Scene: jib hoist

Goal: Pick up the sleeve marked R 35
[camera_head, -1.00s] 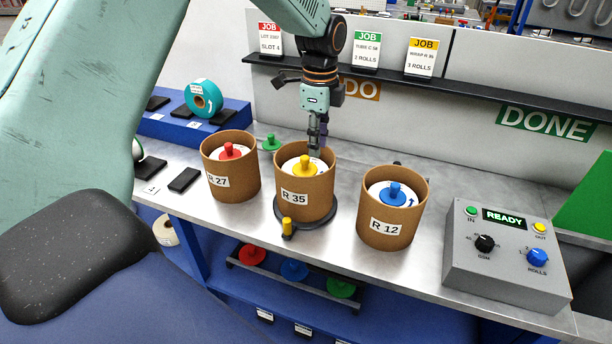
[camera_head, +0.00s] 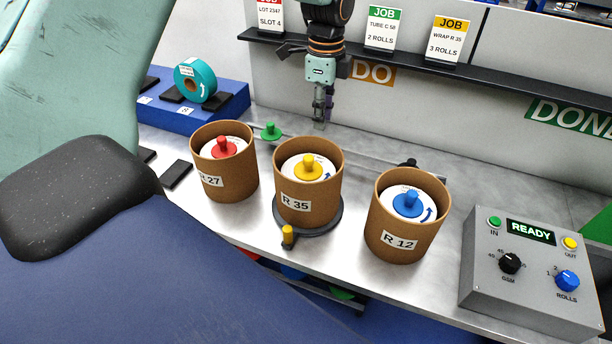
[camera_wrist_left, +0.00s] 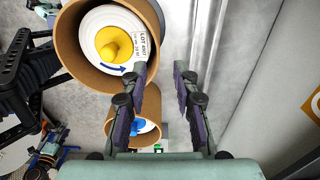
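The sleeve marked R 35 (camera_head: 296,213) is a brown cardboard tube, upright on a dark round base (camera_head: 333,219) in the middle of the bench. A white roll with a yellow knob (camera_head: 308,167) sits inside it. My left gripper (camera_head: 320,122) points down behind the sleeve's far rim in the head view, apart from it. In the left wrist view the gripper (camera_wrist_left: 163,100) is open, with nothing between its fingers. The sleeve's brown wall (camera_wrist_left: 75,62) shows there at upper left, beside the left finger. My right gripper is not recognisable in either view.
Sleeve R 27 (camera_head: 238,187) with a red knob stands left; sleeve R 12 (camera_head: 378,247) with a blue knob stands right. A yellow peg (camera_head: 288,234) is in front of the base. A control box (camera_head: 482,280) reads READY. A shelf (camera_head: 400,67) with job cards runs behind.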

